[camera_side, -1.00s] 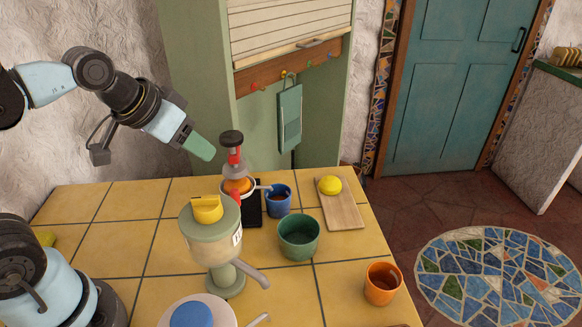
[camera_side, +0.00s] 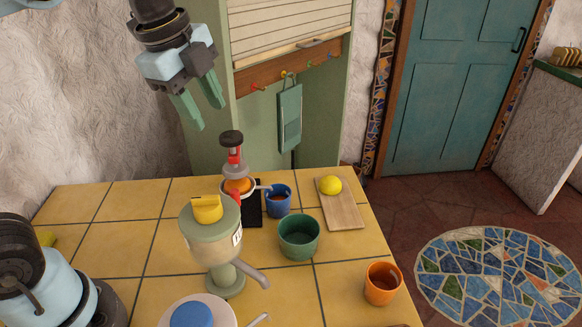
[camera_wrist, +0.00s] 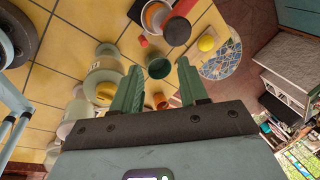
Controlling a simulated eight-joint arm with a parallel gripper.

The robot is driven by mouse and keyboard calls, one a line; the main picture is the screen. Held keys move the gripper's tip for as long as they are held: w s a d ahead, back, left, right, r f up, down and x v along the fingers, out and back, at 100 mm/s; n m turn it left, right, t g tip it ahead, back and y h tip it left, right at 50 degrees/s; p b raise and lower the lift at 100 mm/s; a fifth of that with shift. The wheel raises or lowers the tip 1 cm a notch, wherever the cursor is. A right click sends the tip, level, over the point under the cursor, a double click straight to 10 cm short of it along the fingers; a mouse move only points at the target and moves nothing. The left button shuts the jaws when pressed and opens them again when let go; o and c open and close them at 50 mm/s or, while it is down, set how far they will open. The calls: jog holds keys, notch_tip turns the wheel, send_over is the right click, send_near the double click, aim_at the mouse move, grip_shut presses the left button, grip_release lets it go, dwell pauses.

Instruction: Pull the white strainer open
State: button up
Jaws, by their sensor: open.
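A white strainer (camera_side: 237,193) shows as a pale ring at the press with the black-topped, red column (camera_side: 232,153), behind the big juicer on the tiled counter. An orange piece (camera_side: 237,186) sits in it. In the wrist view the strainer (camera_wrist: 147,14) is at the top edge, partly cut off, around the orange piece. My gripper (camera_side: 208,116) is open and empty, high above and to the left of the press, with its green fingers pointing down. In the wrist view my gripper (camera_wrist: 160,66) has its fingers spread apart, touching nothing.
A pale green juicer (camera_side: 210,247) with a yellow top stands in front of the press. A blue cup (camera_side: 278,201), green cup (camera_side: 299,249), orange cup (camera_side: 382,291) and a lemon (camera_side: 330,185) on a board (camera_side: 340,211) are to the right.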

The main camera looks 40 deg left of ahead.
aim_at(234, 191)
jog(key=d+f+m+g, duration=0.1)
jog(key=f+m, duration=0.4)
jog(key=w+f+m+g, duration=0.1)
jog(key=f+m, duration=0.4)
jog(key=f, duration=0.1)
jog(key=d+f+m+g, duration=0.1)
jog(key=f+m, duration=0.4)
jog(key=f, duration=0.1)
jog(key=shift+w+d+f, duration=0.2)
jog(key=shift+w+d, duration=0.1)
jog(key=shift+w, duration=0.05)
grip_shut()
dwell(0.3)
